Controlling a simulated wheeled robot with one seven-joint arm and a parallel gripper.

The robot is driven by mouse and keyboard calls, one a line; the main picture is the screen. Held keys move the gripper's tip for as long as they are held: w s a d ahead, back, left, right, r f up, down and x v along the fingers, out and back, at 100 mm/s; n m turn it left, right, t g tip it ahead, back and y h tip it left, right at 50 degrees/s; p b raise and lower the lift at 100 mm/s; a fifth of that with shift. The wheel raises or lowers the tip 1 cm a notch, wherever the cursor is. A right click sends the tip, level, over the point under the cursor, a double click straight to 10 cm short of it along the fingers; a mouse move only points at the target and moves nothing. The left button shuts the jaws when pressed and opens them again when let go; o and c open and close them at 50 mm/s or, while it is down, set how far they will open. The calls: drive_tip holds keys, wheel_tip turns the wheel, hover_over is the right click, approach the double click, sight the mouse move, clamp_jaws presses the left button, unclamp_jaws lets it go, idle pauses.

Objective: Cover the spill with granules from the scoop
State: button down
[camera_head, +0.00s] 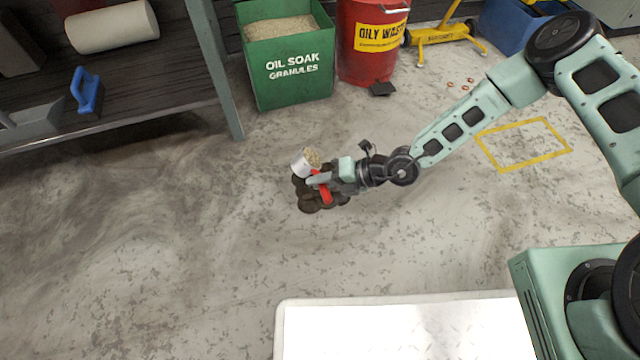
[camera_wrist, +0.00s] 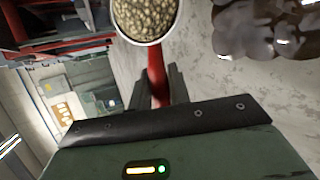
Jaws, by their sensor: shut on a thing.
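My gripper (camera_head: 322,182) is shut on the red handle of a scoop, over the spill in the head view. The scoop (camera_head: 302,166) has a pale metal cup filled with tan granules (camera_head: 313,157). In the wrist view the granules (camera_wrist: 146,16) fill the cup, and the red handle runs down between my fingers (camera_wrist: 158,88). The spill (camera_head: 309,201) is a dark brown, lumpy, glossy patch on the concrete floor, partly hidden by the scoop and gripper. It also shows at the upper right of the wrist view (camera_wrist: 262,30). I see no granules on it.
A green bin of oil soak granules (camera_head: 290,88) and a red oily waste can (camera_head: 366,50) stand behind. A shelf bench (camera_head: 140,118) with a blue-handled tool (camera_head: 86,92) is at left. A white panel (camera_head: 400,330) lies in front. Floor around the spill is clear.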

drive_tip(key=shift+d+f+y+b, duration=0.15)
drive_tip(key=shift+y+b, duration=0.45)
drive_tip(key=shift+b, duration=1.9)
drive_tip(key=y+b, duration=0.1)
drive_tip(key=b, duration=0.1)
drive_tip(key=y+b, duration=0.1)
drive_tip(key=b, duration=0.2)
drive_tip(key=shift+w+d+f+m, duration=0.15)
drive_tip(key=shift+d+f+m, duration=0.1)
drive_tip(key=shift+m, duration=0.15)
drive_tip(key=shift+d+r+y+b, duration=0.1)
drive_tip(key=shift+d+y+b, duration=0.1)
drive_tip(key=shift+y+b, duration=0.6)
drive_tip(key=shift+w+d+m+y, duration=0.1)
drive_tip(key=shift+m+y, duration=0.2)
drive_tip(key=shift+m, duration=0.1)
